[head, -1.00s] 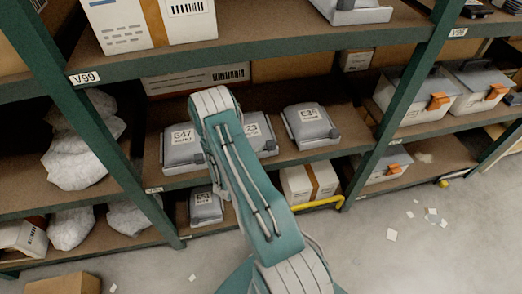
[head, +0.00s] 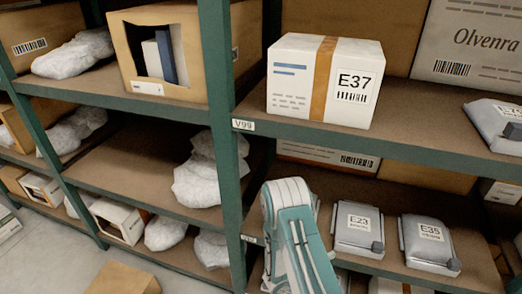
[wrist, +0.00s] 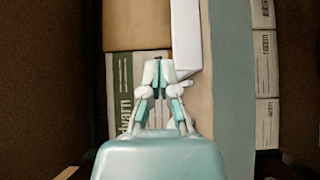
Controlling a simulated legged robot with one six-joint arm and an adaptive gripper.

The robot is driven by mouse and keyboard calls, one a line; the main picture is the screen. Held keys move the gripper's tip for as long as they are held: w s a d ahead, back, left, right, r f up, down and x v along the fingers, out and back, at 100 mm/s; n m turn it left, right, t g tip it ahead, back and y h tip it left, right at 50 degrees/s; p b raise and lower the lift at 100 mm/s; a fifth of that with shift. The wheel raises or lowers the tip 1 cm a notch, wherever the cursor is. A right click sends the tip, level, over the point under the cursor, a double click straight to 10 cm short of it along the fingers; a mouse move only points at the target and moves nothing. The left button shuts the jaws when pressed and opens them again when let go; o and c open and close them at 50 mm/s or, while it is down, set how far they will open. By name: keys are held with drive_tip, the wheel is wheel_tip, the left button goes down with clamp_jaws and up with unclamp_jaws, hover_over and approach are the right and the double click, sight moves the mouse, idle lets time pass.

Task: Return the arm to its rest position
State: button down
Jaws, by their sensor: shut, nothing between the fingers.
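My arm (head: 292,240) rises from the bottom of the head view, in front of the shelf rack. Its upper end is beside the grey E23 case (head: 358,229); my gripper itself cannot be made out there. In the wrist view my gripper (wrist: 158,72) points away from the camera, with its fingertips together and nothing seen between them. Beyond it are a brown carton (wrist: 137,25), a white and green printed box (wrist: 122,85) and a white box (wrist: 186,35). I cannot tell how far they are from the fingertips.
The teal rack post (head: 222,130) stands just left of my arm. The white E37 box (head: 325,80) sits on the shelf above it. The grey E35 case (head: 428,243) lies to the right. Wrapped bundles (head: 200,182) fill shelves at left. Grey floor (head: 50,255) shows at lower left.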

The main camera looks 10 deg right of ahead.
drive_tip(key=s+a+r+m+g+y, duration=0.1)
drive_tip(key=s+r+m+g+y, duration=0.25)
drive_tip(key=r, duration=0.65)
drive_tip(key=s+a+r+m+g+y, duration=0.2)
drive_tip(key=s+r+g, duration=0.15)
drive_tip(key=r, duration=0.75)
drive_tip(key=s+a+r+n+t+y, duration=0.1)
drive_tip(key=s+a+r+t+y, duration=0.3)
drive_tip(key=a+r, duration=0.4)
drive_tip(key=s+a+r+n+t+y, duration=0.2)
drive_tip(key=s+a+r+t+y, duration=0.3)
drive_tip(key=s+a+r+y, duration=0.1)
drive_tip(key=shift+s+a+r+y, duration=0.2)
drive_tip(key=shift+a+r+y, duration=0.75)
drive_tip(key=shift+y, duration=0.1)
